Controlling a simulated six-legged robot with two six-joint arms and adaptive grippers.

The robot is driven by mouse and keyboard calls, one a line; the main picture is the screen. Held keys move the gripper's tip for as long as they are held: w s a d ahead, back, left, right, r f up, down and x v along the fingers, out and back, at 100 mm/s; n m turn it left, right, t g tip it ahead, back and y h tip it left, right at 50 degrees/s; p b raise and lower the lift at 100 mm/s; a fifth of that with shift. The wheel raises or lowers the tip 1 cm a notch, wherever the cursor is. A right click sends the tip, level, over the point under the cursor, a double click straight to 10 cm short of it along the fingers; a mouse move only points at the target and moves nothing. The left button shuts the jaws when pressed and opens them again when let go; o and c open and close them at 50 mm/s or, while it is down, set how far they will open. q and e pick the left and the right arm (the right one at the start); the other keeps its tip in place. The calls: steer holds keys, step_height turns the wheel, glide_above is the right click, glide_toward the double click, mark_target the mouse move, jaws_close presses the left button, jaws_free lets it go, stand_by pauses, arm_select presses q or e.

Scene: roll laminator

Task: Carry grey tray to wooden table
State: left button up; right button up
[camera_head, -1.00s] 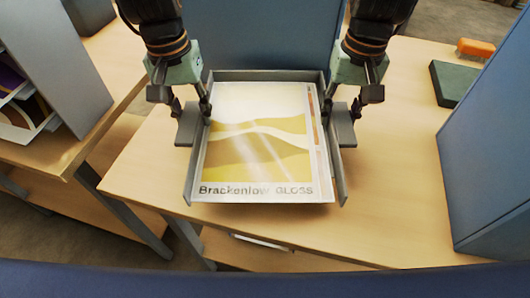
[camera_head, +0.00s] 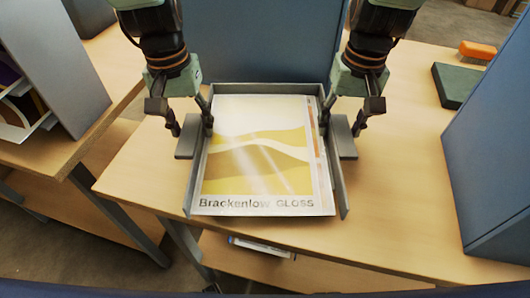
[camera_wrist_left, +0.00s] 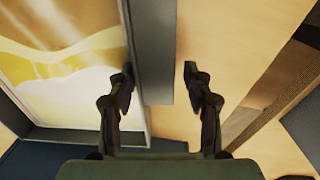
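The grey tray (camera_head: 339,188) is low-walled with a tab on each side and holds a printed sheet reading "Brackenlow GLOSS". It is over a wooden table (camera_head: 395,200); any gap beneath it is hard to judge. My left gripper (camera_head: 190,130) is at the left tab, and my right gripper (camera_head: 342,125) is at the right tab. In the left wrist view, the fingers of my left gripper (camera_wrist_left: 158,72) stand on both sides of the tray's grey tab (camera_wrist_left: 153,45).
A second wooden table (camera_head: 45,148) is at the left, with a grey rack (camera_head: 65,65) on it. A dark green block (camera_head: 457,85), an orange brush (camera_head: 478,49) and a blue panel (camera_head: 490,170) are at the right. Another blue panel (camera_head: 262,42) rises behind the tray.

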arm_select(q)
steer(key=shift+o, duration=0.5)
steer(key=shift+d+f, duration=0.25)
steer(key=shift+d, duration=0.1)
arm_select(e)
steer(key=shift+o, duration=0.5)
steer(key=shift+a+f, duration=0.1)
steer(key=shift+f, duration=0.15)
steer(key=shift+s, duration=0.1)
